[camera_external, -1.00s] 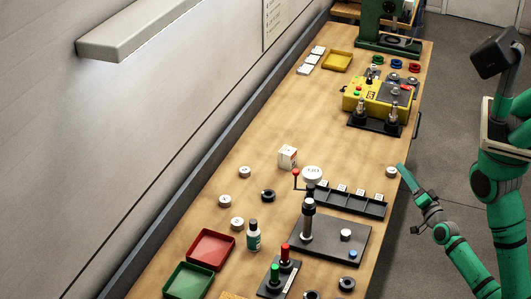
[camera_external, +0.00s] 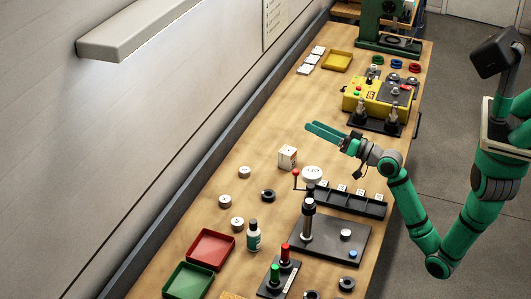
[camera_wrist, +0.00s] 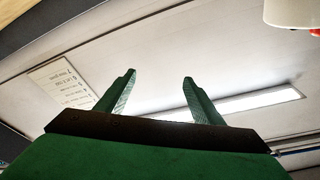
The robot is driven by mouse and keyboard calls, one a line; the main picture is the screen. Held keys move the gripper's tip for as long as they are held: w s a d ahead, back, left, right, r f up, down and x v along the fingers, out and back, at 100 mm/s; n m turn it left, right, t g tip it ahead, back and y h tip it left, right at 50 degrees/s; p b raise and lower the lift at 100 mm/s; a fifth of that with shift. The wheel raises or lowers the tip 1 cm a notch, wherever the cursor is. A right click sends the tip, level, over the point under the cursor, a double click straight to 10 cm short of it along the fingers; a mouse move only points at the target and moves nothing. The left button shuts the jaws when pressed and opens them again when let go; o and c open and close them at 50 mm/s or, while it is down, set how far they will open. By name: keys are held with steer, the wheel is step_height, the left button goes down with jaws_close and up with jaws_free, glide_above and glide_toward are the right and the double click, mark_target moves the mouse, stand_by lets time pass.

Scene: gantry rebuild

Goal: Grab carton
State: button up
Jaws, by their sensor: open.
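The carton (camera_external: 287,157) is a small white box with an orange-red mark, standing upright on the wooden bench (camera_external: 262,130) near its middle. My gripper (camera_external: 316,131) is above the bench, up and to the right of the carton in the external view, apart from it. Its green fingers point left toward the wall. In the wrist view my gripper (camera_wrist: 160,90) shows two green fingers spread wide with nothing between them. The carton cannot be made out in the wrist view.
A lever press (camera_external: 308,205) with a white round top and red-knobbed handle stands close to the carton. A black slotted rack (camera_external: 350,203) lies to its right. A yellow control box (camera_external: 378,98) is farther back. Bench space left of the carton is clear.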

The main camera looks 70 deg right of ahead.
step_height(320, 180, down, 4)
steer(key=w+f+n+g+y, duration=0.1)
steer(key=w+n+g, duration=0.2)
steer(key=n+g, duration=0.2)
steer(key=g, duration=0.2)
glide_toward(292, 151)
steer(key=shift+h, duration=0.5)
steer(key=x, duration=1.1)
steer(key=shift+w+a+f, duration=0.3)
steer(key=shift+a, duration=0.05)
steer(key=shift+c, duration=0.2)
steer(key=c, duration=1.2)
steer(key=shift+r, duration=0.1)
